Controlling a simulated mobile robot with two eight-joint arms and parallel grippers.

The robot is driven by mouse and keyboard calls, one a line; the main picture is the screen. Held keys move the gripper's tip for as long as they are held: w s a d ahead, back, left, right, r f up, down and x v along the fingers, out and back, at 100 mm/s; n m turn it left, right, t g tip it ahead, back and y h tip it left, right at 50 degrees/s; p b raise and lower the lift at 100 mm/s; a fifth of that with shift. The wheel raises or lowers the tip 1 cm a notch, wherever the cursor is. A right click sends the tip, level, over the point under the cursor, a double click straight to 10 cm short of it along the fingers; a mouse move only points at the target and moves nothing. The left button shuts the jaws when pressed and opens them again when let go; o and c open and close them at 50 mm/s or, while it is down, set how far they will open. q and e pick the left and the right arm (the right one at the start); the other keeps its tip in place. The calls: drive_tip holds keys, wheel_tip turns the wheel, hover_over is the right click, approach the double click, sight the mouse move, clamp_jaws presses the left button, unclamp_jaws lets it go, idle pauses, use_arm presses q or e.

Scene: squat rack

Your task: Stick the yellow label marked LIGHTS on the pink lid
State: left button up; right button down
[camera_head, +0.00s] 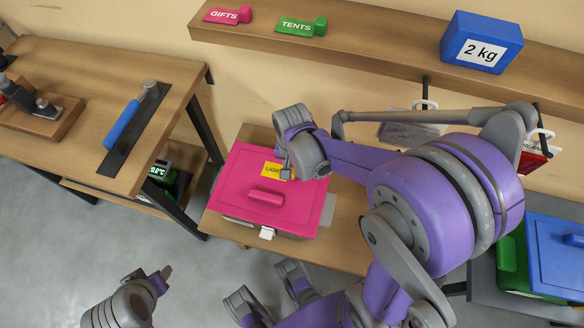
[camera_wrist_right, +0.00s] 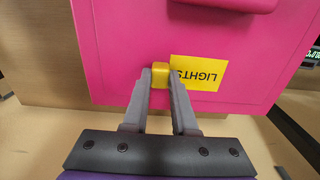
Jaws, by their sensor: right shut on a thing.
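The pink lid (camera_head: 248,185) covers a box on a small wooden table in the head view. It also fills much of the right wrist view (camera_wrist_right: 120,40). The yellow label marked LIGHTS (camera_head: 270,170) lies flat against the lid near its back edge; in the right wrist view (camera_wrist_right: 205,72) its text is upside down. My right gripper (camera_wrist_right: 160,75) is shut on the label's small yellow tab, with the label beside the right finger. In the head view the right gripper (camera_head: 287,172) partly hides the label. My left gripper (camera_head: 163,274) is low in front, away from the box; its opening is unclear.
A shelf (camera_head: 375,48) above holds a pink GIFTS label (camera_head: 228,15), a green TENTS label (camera_head: 300,26) and a blue 2 kg block (camera_head: 482,42). A workbench (camera_head: 75,75) stands at left. A blue-lidded box (camera_head: 558,255) is at right.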

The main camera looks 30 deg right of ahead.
drive_tip(key=c, duration=0.6)
unclamp_jaws()
wheel_tip(320, 180, up, 11)
drive_tip(key=shift+f+p, duration=0.1)
drive_tip(key=shift+p, duration=1.15)
drive_tip(key=s+a+r+n+t+p, duration=0.1)
drive_tip(key=s+a+r+n+p, duration=0.1)
drive_tip(key=r+n+p, duration=0.1)
drive_tip(key=s+a+r+n+t+p, duration=0.2)
drive_tip(key=r+n, duration=0.1)
drive_tip(key=s+a+r+n+t+p, duration=0.1)
drive_tip(key=s+r+n+t+p, duration=0.1)
drive_tip(key=r+n+p, duration=0.1)
drive_tip(key=shift+s+a+r+n+p, duration=0.3)
drive_tip(key=shift+s+a+r+n, duration=0.1)
drive_tip(key=shift+r+n, duration=0.1)
